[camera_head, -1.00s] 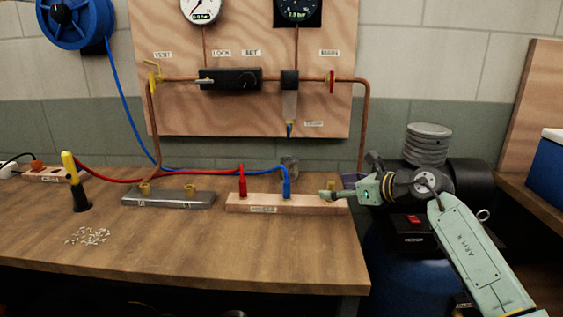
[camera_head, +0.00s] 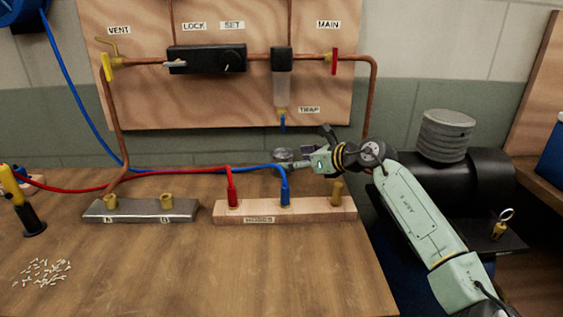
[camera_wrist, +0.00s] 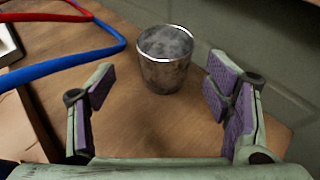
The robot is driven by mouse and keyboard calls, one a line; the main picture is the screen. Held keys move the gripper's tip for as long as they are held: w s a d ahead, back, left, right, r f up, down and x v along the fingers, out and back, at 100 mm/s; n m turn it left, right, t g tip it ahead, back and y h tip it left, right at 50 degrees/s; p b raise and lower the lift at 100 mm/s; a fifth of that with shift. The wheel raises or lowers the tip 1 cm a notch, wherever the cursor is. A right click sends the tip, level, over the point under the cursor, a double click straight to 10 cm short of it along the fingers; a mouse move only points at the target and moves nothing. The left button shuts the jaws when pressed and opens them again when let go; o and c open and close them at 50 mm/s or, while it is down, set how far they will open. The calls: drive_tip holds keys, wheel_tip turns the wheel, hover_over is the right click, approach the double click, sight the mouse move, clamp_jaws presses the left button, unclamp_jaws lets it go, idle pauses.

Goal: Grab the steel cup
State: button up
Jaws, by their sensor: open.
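The steel cup (camera_wrist: 165,62) stands upright on the table in the wrist view. It is grey and mottled with a bright rim, and its inside looks cloudy grey. My gripper (camera_wrist: 157,88) is open, and the cup stands ahead of the fingers, roughly centred between them and not touched. In the head view my gripper (camera_head: 296,160) hangs above the back of the table behind the hoses block. The cup (camera_head: 283,154) shows there only as a small grey shape behind the hoses, partly hidden.
A red hose and a blue hose (camera_wrist: 70,65) run at the left of the cup in the wrist view. The wooden hoses block (camera_head: 310,210) lies in front of my gripper. The trap (camera_head: 281,90) hangs on the panel above. A wall stands close behind.

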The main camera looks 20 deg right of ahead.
sight(290, 157)
drive_tip(key=p+x, duration=0.1)
drive_tip(key=x, duration=0.2)
drive_tip(key=p+x, duration=0.1)
drive_tip(key=x, duration=0.1)
drive_tip(key=shift+w+d+r+p, duration=0.1)
drive_tip(key=shift+w+r+p, duration=0.1)
drive_tip(key=shift+w+p, duration=0.25)
drive_tip(key=shift+w+f, duration=0.3)
drive_tip(key=shift+w, duration=0.1)
drive_tip(key=shift+c, duration=0.6)
drive_tip(key=c, duration=1.3)
drive_tip(key=shift+o, duration=0.2)
